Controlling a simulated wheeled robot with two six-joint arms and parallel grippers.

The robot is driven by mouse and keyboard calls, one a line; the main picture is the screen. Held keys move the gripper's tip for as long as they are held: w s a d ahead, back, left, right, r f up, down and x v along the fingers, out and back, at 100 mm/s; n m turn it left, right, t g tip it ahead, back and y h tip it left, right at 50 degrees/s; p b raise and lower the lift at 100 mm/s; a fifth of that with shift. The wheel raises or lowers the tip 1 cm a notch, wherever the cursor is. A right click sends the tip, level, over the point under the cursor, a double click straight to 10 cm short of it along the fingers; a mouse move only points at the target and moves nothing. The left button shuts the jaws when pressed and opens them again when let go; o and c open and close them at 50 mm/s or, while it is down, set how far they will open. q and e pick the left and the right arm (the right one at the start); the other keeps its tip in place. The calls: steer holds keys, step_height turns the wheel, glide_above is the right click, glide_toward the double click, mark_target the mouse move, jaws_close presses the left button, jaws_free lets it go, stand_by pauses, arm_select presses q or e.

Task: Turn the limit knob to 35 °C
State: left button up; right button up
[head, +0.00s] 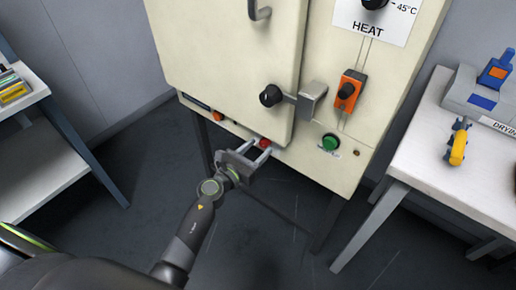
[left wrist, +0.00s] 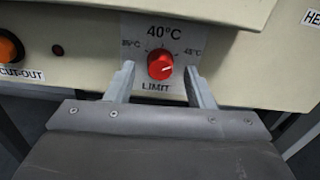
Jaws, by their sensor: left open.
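The red limit knob (left wrist: 160,65) sits on a pale plate on the oven's lower front, marked 35 °C at its left, 40 °C above and 45 °C at its right. A light mark on the knob appears to point to the right, but it is too small to read exactly. In the head view the knob (head: 264,143) shows at the cabinet's bottom edge. My left gripper (head: 248,151) is open in front of it. In the left wrist view, the fingers of the left gripper (left wrist: 160,76) stand on either side of the knob, apparently with gaps. My right gripper is not in view.
The cream oven (head: 235,60) has a door latch with a black knob (head: 271,96), an orange switch (head: 347,90) and a green button (head: 330,142). An orange cut-out button (left wrist: 8,47) is left of the plate. Tables stand at both sides.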

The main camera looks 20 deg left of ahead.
arm_select(q)
steer(key=shift+w+d, duration=0.1)
steer(key=shift+w, duration=0.25)
steer(key=shift+c, duration=0.3)
steer(key=c, duration=0.9)
